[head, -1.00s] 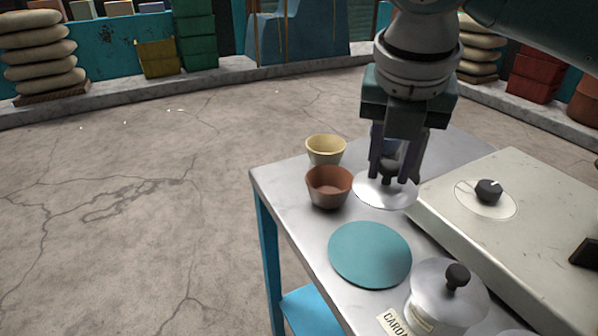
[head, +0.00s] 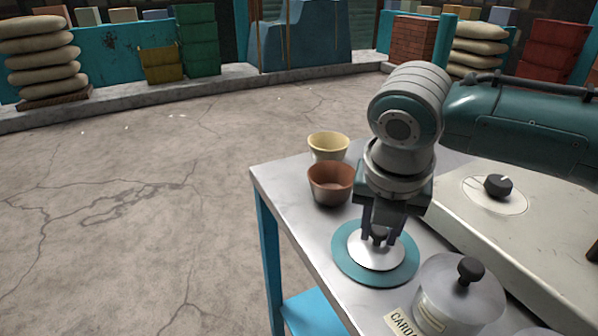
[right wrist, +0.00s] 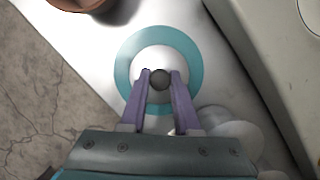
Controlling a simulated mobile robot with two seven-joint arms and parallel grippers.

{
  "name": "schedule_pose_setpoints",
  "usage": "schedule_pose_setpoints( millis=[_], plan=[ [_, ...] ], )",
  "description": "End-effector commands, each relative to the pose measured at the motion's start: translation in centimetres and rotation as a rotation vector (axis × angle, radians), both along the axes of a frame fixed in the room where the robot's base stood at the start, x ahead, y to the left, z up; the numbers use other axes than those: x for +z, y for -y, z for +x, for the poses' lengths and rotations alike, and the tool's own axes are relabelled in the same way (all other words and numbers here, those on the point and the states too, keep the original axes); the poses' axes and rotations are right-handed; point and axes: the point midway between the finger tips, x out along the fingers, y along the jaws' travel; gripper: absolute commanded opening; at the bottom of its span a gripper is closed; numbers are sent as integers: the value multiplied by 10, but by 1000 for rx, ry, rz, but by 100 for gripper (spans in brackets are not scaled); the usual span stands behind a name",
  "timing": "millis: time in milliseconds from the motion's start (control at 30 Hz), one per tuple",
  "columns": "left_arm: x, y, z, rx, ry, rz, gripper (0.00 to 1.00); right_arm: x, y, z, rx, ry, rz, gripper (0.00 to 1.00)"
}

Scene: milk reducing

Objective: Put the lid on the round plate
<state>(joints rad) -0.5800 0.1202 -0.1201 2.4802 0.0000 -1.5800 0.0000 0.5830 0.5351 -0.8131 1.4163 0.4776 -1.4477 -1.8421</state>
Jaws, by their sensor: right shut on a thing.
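The lid (head: 376,258) is a silvery disc with a dark round knob. It lies over the middle of the round teal plate (head: 345,268), whose rim shows all around it. In the right wrist view the lid (right wrist: 160,63) is roughly centred within the plate's teal ring (right wrist: 124,70). My right gripper (head: 379,238) is above the plate, shut on the lid's knob, with one finger on each side of it in the right wrist view (right wrist: 160,85). I cannot tell whether the lid touches the plate. My left gripper is not in view.
A brown cup (head: 331,184) and a yellow cup (head: 328,146) stand behind the plate. A lidded metal pot (head: 445,305) with a label stands close at the plate's right. A pale stove-like box with a knob (head: 498,186) fills the table's right side.

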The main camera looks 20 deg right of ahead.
Motion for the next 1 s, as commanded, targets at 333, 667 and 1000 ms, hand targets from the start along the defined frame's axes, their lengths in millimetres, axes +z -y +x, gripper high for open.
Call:
schedule_pose_setpoints(
  millis=[333,667,1000],
  plan=[
    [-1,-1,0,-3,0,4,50,-1,0,0,0,1,1,60],
    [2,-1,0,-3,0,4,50,5,-1,0,0,1,1,60],
    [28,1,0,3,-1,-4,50,72,-14,-14,2,4,2,60]
  ],
)
